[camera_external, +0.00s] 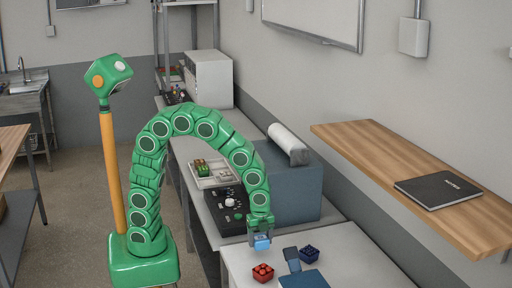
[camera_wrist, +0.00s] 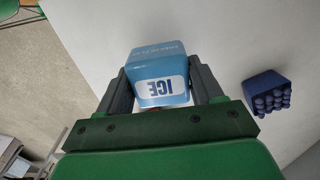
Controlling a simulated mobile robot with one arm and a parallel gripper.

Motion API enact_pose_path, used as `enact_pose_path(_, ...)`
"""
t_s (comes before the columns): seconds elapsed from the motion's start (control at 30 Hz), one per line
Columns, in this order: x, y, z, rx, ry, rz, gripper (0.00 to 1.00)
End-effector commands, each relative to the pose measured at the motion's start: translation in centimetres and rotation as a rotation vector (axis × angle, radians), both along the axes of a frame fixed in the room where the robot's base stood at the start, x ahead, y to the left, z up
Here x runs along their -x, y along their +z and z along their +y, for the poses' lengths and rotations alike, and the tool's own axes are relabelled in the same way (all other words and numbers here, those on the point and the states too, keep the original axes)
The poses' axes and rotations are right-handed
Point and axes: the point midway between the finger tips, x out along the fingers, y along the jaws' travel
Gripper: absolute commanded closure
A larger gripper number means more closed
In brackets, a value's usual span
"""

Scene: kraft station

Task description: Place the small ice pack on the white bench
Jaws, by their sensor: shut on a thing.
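The small ice pack (camera_wrist: 160,72) is light blue with a white label reading ICE. My gripper (camera_external: 261,240) is shut on it, with one dark finger on each side in the wrist view (camera_wrist: 163,88). The ice pack also shows in the external view (camera_external: 262,244), hanging from my gripper at the white bench's left part. The white bench (camera_external: 352,262) is at the lower right of the external view, and its pale top fills much of the wrist view (camera_wrist: 225,35). I cannot tell whether the ice pack touches the bench top.
On the bench stand a red studded block (camera_external: 263,273), a dark blue studded block (camera_external: 309,253), a blue-grey item (camera_external: 291,258) and a flat blue item (camera_external: 304,280). A large blue-grey box (camera_external: 290,185) stands behind. The bench's right side is clear.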

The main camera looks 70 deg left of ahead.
Motion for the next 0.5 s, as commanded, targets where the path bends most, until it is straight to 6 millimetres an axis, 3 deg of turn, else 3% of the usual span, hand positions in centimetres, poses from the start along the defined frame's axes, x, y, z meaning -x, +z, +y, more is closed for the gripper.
enact_pose_path(0.3, -0.3, -3.3, -0.1, -0.002, 0.000, 0.001, 0.74)
enact_pose_path(0.5, -0.3, -3.5, -0.1, 0.000, 0.000, -0.001, 0.74)
